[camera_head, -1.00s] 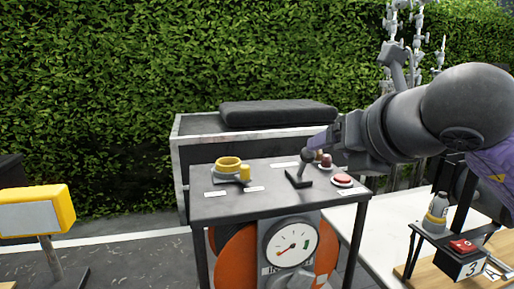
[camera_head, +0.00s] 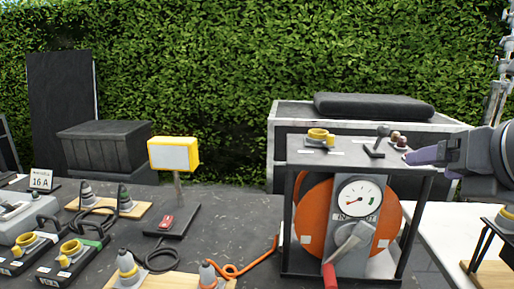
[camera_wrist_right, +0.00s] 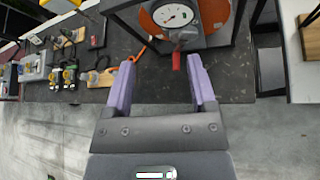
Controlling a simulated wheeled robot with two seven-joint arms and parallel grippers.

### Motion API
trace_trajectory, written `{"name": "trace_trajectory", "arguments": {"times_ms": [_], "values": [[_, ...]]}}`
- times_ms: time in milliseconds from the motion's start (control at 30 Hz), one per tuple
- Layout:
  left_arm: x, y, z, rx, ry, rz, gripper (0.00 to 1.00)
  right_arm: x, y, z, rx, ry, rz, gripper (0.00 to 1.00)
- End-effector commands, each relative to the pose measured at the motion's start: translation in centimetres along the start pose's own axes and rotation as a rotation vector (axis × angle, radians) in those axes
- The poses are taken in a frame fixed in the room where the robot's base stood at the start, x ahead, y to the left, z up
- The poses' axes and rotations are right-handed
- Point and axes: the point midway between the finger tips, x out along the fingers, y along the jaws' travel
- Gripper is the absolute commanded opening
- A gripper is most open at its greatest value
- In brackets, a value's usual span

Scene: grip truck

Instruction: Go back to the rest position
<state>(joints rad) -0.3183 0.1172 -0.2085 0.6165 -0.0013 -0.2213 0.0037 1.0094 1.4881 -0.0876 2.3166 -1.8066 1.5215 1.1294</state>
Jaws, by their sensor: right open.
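My right gripper (camera_head: 424,155) comes in from the right in the head view, beside the top of the black stand (camera_head: 345,150) with the gauge. My left gripper does not show.
A yellow-framed sign (camera_head: 174,154) stands on the dark table. Several connectors, an orange cable (camera_head: 250,264) and a grey box (camera_head: 20,215) are around it. A white table (camera_head: 450,235) is at right. A hedge fills the back.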

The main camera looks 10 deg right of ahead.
Motion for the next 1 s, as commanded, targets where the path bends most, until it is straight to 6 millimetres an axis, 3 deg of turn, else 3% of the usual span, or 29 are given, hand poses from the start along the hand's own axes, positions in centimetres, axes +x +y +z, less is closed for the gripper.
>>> {"name": "trace_trajectory", "arguments": {"times_ms": [267,433,567,667,733,800,867,900,1000], "values": [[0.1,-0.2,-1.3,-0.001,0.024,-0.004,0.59,2.2,5.0,-3.7,-0.042,0.149,0.293,0.72],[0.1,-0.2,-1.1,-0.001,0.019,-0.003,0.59,2.5,10.7,-7.9,0.01,0.298,0.672,0.72],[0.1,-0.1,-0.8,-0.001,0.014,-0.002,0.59,0.6,15.5,-10.1,0.25,0.394,1.092,0.72],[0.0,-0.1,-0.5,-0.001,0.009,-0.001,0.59,-0.4,16.8,-9.0,0.672,0.375,1.382,0.72],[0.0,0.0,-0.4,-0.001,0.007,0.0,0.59,1.6,14.7,-7.5,1.151,0.269,1.447,0.72],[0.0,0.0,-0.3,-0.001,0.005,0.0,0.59,6.5,9.8,-8.5,1.688,0.097,1.265,0.72],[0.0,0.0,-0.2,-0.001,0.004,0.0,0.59,10.1,5.8,-11.8,2.002,-0.024,0.995,0.72],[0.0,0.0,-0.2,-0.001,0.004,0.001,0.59,11.9,3.7,-14.8,2.154,-0.081,0.796,0.72],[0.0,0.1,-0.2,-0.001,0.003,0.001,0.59,13.9,-0.2,-22.8,2.379,-0.159,0.31,0.72]]}}
